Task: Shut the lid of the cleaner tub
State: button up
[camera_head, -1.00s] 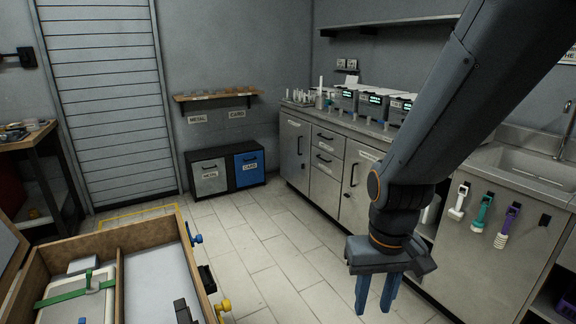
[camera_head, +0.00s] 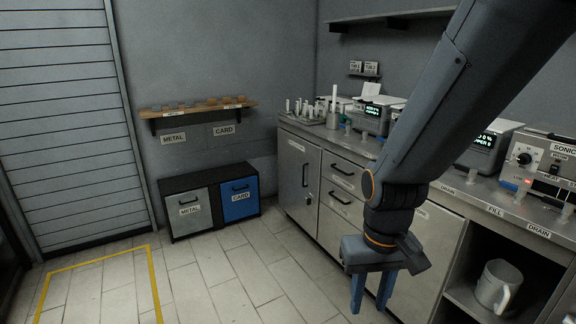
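A grey unit marked SONIC (camera_head: 545,158), with a dial and a red display, stands on the counter at the right edge of the head view and is partly cut off. It may be the cleaner tub; I cannot make out its lid. My gripper (camera_head: 371,298) points down in front of the counter's lower doors, left of that unit and lower in the picture. Its two blue fingers are apart with nothing seen between them.
The steel counter (camera_head: 497,196) runs along the right, with several display units, one a boiler-like box (camera_head: 371,117). A pale mug (camera_head: 498,287) sits on an open shelf below. Metal and card bins (camera_head: 211,204) stand by the back wall. Tiled floor is clear at lower left.

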aim_at(369, 89)
jog(key=i, duration=0.75)
jog(key=u, duration=0.7)
jog(key=i, duration=1.85)
jog(key=z, duration=1.85)
